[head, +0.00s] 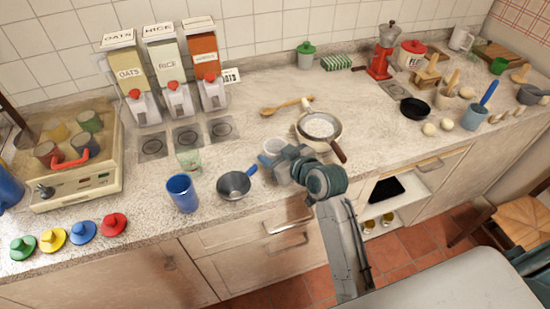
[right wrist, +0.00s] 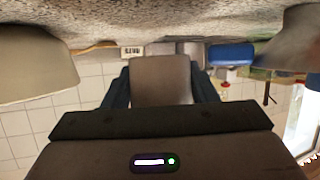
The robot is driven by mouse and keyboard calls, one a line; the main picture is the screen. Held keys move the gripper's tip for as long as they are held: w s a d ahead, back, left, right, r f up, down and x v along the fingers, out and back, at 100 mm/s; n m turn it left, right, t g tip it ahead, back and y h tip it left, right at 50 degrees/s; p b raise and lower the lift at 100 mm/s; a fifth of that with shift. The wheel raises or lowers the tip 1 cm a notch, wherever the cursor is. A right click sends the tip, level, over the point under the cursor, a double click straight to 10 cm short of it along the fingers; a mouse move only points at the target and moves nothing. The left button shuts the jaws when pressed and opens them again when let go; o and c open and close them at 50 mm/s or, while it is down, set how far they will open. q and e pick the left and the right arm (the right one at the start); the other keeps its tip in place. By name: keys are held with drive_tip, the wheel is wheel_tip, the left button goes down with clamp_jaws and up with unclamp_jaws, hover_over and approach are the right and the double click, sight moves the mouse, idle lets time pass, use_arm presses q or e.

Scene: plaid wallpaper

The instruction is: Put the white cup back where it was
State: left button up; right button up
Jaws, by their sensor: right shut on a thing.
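My right gripper is low over the counter, near the front edge, and shut on the cup. In the right wrist view, which is upside down, a pale grey-brown surface of the cup (right wrist: 162,80) fills the gap between the two dark fingers. Whether the cup touches the counter is hard to tell. My left gripper is not in view.
A bowl with a sieve (head: 320,126) stands close by to the right. A wooden spoon (head: 287,106) lies behind. The counter right of the bowl has some free room.

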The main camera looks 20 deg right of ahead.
drive_tip(key=shift+w+f, duration=0.1)
drive_tip(key=shift+w, duration=0.15)
wheel_tip(320, 180, down, 3)
drive_tip(key=shift+s+p, duration=0.1)
drive_tip(key=shift+p, duration=0.45)
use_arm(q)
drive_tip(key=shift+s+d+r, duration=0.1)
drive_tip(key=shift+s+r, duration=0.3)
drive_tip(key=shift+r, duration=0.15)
use_arm(e)
drive_tip(key=shift+f, duration=0.2)
drive_tip(key=o, duration=0.8)
drive_tip(key=shift+f, duration=0.1)
drive_tip(key=shift+c, duration=0.2)
